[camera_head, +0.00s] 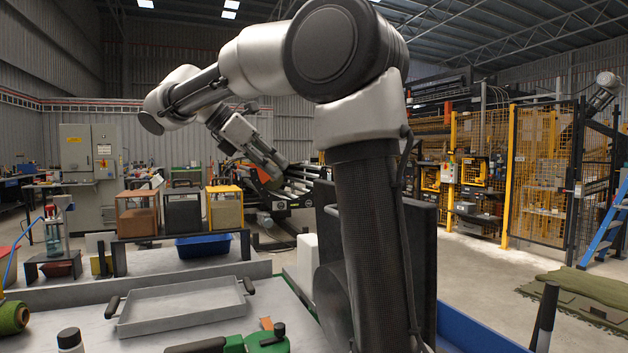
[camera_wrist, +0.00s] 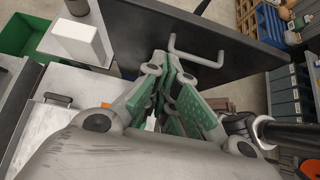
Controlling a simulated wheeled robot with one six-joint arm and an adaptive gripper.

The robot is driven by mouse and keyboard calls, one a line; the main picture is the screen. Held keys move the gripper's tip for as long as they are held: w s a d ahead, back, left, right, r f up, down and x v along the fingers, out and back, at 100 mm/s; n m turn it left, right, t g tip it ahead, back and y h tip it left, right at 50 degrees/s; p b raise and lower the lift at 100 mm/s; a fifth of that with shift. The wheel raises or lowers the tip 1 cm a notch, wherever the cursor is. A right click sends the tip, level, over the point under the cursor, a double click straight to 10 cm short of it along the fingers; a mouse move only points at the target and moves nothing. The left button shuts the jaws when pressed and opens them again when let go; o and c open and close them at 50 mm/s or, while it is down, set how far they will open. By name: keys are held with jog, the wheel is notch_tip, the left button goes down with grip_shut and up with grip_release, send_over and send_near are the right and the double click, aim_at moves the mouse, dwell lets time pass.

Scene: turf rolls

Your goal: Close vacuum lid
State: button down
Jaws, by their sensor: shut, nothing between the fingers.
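The vacuum lid (camera_wrist: 240,58) is a flat dark panel with a bent grey bar handle (camera_wrist: 200,60) in the wrist view. In the head view a dark upright panel (camera_head: 424,220), apparently this lid, stands raised and is partly hidden behind my arm. My gripper (camera_wrist: 165,62) has green-padded fingers, shut with nothing between them. Its tips are close to the near end of the handle in the wrist view; I cannot tell whether they touch it. I cannot make out the fingers clearly in the head view.
A white block (camera_wrist: 80,40) stands left of the lid. A grey two-handled tray (camera_head: 185,305) lies on the bench. Three open-framed boxes stand on a dark shelf (camera_head: 150,240) above a blue bin (camera_head: 204,247). A green roll (camera_head: 12,317) is at far left.

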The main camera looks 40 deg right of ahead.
jog(key=d+r+x, duration=0.2)
jog(key=x, duration=1)
jog(key=shift+s, duration=0.2)
